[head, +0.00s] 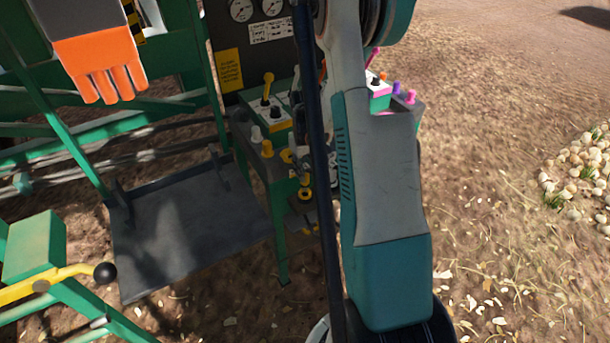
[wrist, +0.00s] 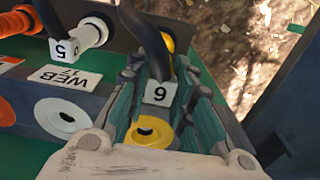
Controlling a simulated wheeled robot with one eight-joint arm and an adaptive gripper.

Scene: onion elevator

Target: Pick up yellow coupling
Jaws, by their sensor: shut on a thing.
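The yellow coupling (wrist: 168,42) shows in the wrist view at the end of a black hose, with a white number tag (wrist: 159,92) that looks like a 6. My gripper (wrist: 160,72) has its teal fingers on both sides of the coupling and is shut on it. Its grip area is partly hidden by the hose and tag. A yellow ring-shaped socket (wrist: 148,132) lies close below, between the fingers. In the head view my arm hides much of this area, and small yellow parts (head: 305,193) show beside it.
In the head view, a dark platform (head: 190,225) and a yellow lever (head: 50,285) stand left; open ground lies right.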

